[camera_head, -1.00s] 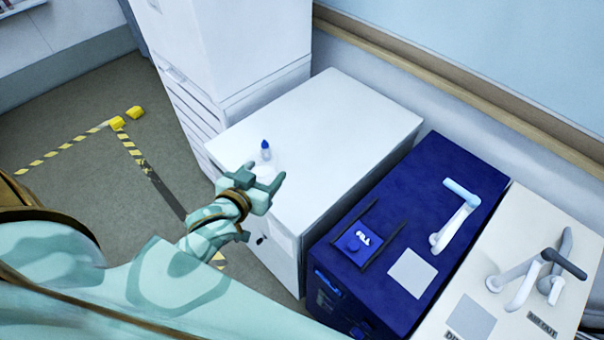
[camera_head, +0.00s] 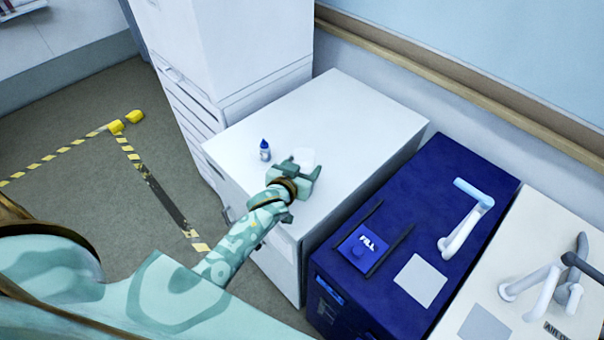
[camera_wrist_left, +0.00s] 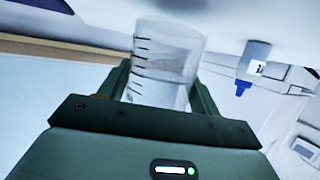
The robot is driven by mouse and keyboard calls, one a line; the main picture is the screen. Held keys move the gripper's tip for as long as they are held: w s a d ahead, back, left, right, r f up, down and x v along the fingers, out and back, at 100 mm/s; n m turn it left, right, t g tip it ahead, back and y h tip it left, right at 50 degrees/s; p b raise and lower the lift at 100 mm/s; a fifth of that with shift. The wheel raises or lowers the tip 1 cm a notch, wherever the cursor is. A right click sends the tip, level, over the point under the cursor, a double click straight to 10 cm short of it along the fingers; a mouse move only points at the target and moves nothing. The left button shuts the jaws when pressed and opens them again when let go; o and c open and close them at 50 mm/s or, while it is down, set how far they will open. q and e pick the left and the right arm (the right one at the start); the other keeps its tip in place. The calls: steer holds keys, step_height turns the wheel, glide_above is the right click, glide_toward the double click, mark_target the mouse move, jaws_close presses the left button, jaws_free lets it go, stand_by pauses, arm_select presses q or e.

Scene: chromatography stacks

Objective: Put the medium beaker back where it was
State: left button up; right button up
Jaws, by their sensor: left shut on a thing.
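The medium beaker (camera_wrist_left: 165,65) is clear with dark graduation marks and stands between the fingers of my left gripper in the left wrist view. In the head view the beaker (camera_head: 304,157) shows as a pale, faint shape at the fingertips, over the white cabinet top (camera_head: 350,110). My left gripper (camera_head: 297,168) is shut on it. I cannot tell whether the beaker's base touches the cabinet top. My right gripper is not in view.
A small bottle with a blue cap (camera_head: 264,150) stands on the cabinet top, left of the beaker. A blue unit (camera_head: 440,170) with a FILL button and a tap stands to the right. The cabinet top behind the beaker is clear.

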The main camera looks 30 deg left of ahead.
arm_select(q)
step_height(320, 180, down, 2)
steer(key=shift+f, duration=0.1)
steer(key=o, duration=0.8)
steer(key=shift+f+b, duration=0.1)
steer(key=shift+b, duration=0.2)
steer(key=o, duration=0.4)
steer(key=shift+o, duration=0.2)
steer(key=shift+r, duration=0.3)
steer(key=p+v, duration=0.3)
steer(key=v, duration=0.9)
